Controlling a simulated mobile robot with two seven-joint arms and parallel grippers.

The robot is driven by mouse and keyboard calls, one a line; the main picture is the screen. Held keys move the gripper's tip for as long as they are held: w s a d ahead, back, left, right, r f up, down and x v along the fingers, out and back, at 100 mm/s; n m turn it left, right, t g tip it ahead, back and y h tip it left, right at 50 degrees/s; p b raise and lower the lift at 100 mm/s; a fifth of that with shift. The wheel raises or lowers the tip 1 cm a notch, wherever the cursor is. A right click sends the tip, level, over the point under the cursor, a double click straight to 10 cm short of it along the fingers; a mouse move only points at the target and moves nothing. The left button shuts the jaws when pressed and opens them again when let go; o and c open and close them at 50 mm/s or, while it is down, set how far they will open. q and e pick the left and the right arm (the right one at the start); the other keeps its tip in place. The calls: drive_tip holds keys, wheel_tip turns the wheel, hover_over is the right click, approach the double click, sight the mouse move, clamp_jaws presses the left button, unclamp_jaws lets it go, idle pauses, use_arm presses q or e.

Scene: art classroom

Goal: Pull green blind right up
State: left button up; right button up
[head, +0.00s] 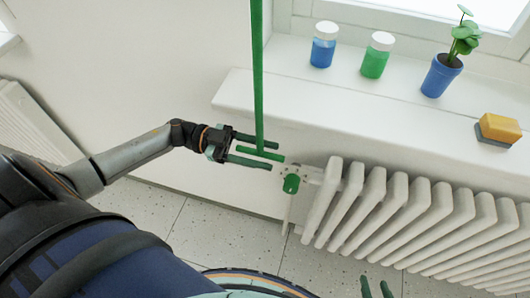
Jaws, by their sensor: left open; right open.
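A green pull strap (258,75) hangs down from the top edge of the head view, in front of the white wall. It ends in a short green crossbar (261,153). The green blind itself is not in view. My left gripper (274,156) comes in from the left, with its fingers pointing right. It is open, and the crossbar appears between its two dark green fingers. I cannot tell whether the fingers touch it. My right gripper (376,288) shows only its fingertips at the bottom edge, open, low in front of the radiator and away from the strap.
A white radiator (400,217) with a green valve knob (291,184) stands right of the strap. The windowsill (300,98) above holds a blue jar (323,50), a green jar (375,62), a potted plant (441,77) and a sponge (500,129). The wall left of the strap is clear.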

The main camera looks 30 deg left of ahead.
use_arm(q)
drive_tip(key=b+v, duration=0.1)
drive_tip(key=v, duration=1.1)
use_arm(e)
drive_tip(key=shift+w+a+f, duration=0.1)
drive_tip(key=shift+a+f, duration=0.35)
drive_tip(key=shift+a, duration=0.05)
use_arm(q)
drive_tip(key=d+n+t+h+b, duration=0.1)
drive_tip(key=d+n, duration=0.1)
drive_tip(key=d, duration=0.1)
drive_tip(key=w+d+n+t+h+b, duration=0.1)
drive_tip(key=d+b, duration=0.1)
drive_tip(key=d, duration=0.1)
drive_tip(key=w+d+r+n+t+h+b, duration=0.1)
drive_tip(key=d+n, duration=0.1)
drive_tip(key=d, duration=0.2)
drive_tip(key=shift+w+n+h, duration=0.25)
drive_tip(key=shift+n+h, duration=0.05)
drive_tip(key=shift+h, duration=0.1)
drive_tip(key=shift+w+d+r, duration=0.1)
drive_tip(key=shift+w+d, duration=0.05)
drive_tip(key=shift+d, duration=0.2)
use_arm(e)
drive_tip(key=f, duration=0.2)
drive_tip(key=shift+w+a+f, duration=0.2)
drive_tip(key=shift+a+f, duration=0.1)
drive_tip(key=shift+f, duration=0.05)
use_arm(q)
drive_tip(key=shift+c, duration=0.2)
